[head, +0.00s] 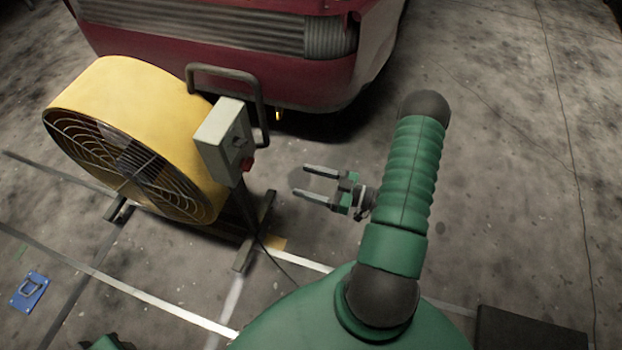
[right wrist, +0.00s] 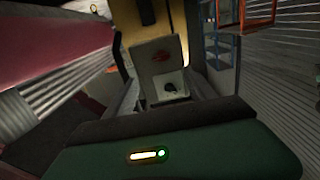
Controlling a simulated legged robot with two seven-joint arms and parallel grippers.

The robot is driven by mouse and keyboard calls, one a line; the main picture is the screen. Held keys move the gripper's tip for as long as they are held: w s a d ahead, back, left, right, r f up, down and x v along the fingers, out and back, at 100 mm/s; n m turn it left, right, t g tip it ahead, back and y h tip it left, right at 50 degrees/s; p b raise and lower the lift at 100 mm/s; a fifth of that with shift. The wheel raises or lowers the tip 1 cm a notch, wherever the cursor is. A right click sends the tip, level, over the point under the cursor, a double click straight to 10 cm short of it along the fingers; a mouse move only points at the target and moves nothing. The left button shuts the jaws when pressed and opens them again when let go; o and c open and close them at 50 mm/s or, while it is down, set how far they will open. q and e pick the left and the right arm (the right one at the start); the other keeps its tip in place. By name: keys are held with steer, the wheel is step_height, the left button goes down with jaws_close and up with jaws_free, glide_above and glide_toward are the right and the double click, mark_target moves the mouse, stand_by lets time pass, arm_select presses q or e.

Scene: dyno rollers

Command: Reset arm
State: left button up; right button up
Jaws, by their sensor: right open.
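My right arm, green with dark joints, reaches forward in the head view. Its right gripper (head: 302,181) points left, with two thin fingers apart and nothing between them. It hangs over the floor to the right of the yellow drum fan (head: 125,115). A grey control box (head: 223,140) with a red button (head: 247,164) is mounted on the fan's side, apart from the fingers. In the right wrist view a pale box (right wrist: 157,58) with a reddish mark and a dark knob shows ahead of a green housing. My left gripper is not seen.
A dark red vehicle (head: 290,85) with a ribbed grille stands behind the fan. The fan's metal foot (head: 256,232) and a cable lie near the gripper. A blue floor plate (head: 29,291) is at lower left. The concrete floor (head: 510,170) at right is clear.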

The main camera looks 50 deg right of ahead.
steer(key=shift+s+d, duration=0.15)
steer(key=shift+s, duration=0.3)
steer(key=w+g+h, duration=0.6)
steer(key=w+g, duration=0.1)
steer(key=w, duration=0.5)
steer(key=s+a+r+m+g, duration=0.2)
steer(key=s+a+r+g, duration=0.2)
steer(key=s+a, duration=0.45)
steer(key=s+a+r+m+g, duration=0.25)
steer(key=s+a, duration=0.25)
steer(key=a, duration=0.6)
step_height(320, 180, up, 22)
steer(key=w+d+p, duration=0.1)
steer(key=p, duration=2)
steer(key=shift+d+h+p, duration=0.15)
steer(key=shift+h+p, duration=0.2)
steer(key=shift+h, duration=0.05)
